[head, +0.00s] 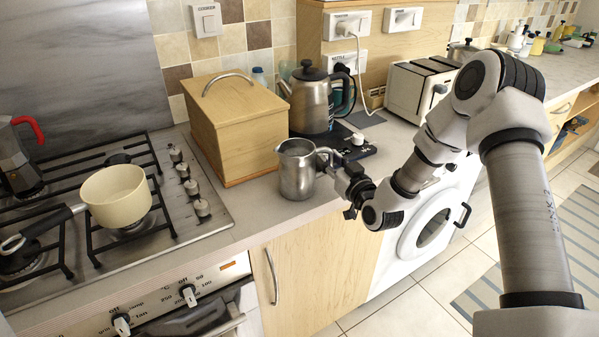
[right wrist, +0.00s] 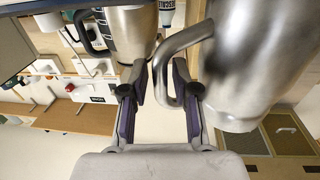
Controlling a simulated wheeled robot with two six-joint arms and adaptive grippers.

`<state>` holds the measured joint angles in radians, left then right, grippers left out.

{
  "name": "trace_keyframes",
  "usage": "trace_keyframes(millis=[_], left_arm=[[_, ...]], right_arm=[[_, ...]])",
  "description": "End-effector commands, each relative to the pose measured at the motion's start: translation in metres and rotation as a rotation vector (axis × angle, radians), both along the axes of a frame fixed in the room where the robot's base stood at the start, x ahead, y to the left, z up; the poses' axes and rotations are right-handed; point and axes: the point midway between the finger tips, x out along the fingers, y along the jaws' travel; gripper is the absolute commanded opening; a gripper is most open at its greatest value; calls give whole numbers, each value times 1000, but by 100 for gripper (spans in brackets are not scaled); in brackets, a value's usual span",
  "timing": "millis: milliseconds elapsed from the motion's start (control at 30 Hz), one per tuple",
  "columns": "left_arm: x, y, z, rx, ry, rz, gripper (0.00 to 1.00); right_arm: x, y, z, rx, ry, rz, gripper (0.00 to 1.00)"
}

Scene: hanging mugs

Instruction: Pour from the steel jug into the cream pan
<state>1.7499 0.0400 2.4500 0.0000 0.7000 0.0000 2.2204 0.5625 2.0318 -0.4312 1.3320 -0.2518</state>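The steel jug (head: 297,176) stands upright near the worktop's front edge, right of the hob, its handle turned right. My right gripper (head: 337,172) is at that handle. In the right wrist view the jug (right wrist: 262,65) is large at the right, and its handle (right wrist: 160,75) lies between the fingers of my right gripper (right wrist: 160,88). The fingers are apart, with a gap beside the handle on the left. The cream pan (head: 116,196) sits on the hob at the left, its dark handle toward the front left. My left gripper is not in view. The jug's contents are hidden.
A wooden bread bin (head: 235,135) stands behind the jug, between it and the hob. A steel kettle (head: 312,104) and a black scale (head: 352,148) are behind and right. A moka pot (head: 16,160) is on the hob. Hob knobs (head: 191,187) lie between pan and jug.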

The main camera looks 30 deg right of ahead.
Motion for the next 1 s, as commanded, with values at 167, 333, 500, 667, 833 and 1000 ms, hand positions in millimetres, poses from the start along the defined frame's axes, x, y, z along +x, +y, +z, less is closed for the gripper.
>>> trace_keyframes(millis=[167,333,500,667,833,1000], left_arm=[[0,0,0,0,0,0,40],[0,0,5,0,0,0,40],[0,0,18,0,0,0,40],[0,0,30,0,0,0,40],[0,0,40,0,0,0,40],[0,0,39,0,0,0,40]], right_arm=[[0,0,0,0,0,0,0],[0,0,6,0,-2,0,0],[0,0,23,0,-2,0,0],[0,0,38,0,-2,0,0],[0,0,51,0,-2,0,0],[0,0,51,0,-1,0,0]])
